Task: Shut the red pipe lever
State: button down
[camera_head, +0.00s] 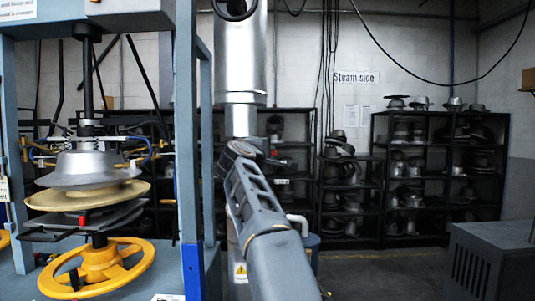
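I cannot make out a red pipe lever with certainty. A wide silver pipe (240,60) hangs down at the middle of the view and narrows at its lower end. My grey arm rises from the bottom middle, and its far end overlaps the lower pipe in the picture. The arm covers whatever is behind it there. My gripper's fingers do not show. A small red spot (82,220) shows under the tan plate of the hat press (95,168) at left, too small to identify.
The press has a blue-grey frame (190,150) and a yellow handwheel (98,268) low down. Black shelves (374,180) with several hats line the back wall. A dark grey vented box (490,260) stands at lower right. Bare floor shows between the arm and this box.

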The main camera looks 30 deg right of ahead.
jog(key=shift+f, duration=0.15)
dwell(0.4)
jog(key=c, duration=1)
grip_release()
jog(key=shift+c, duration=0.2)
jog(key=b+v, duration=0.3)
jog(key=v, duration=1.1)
jog(key=shift+b, duration=0.4)
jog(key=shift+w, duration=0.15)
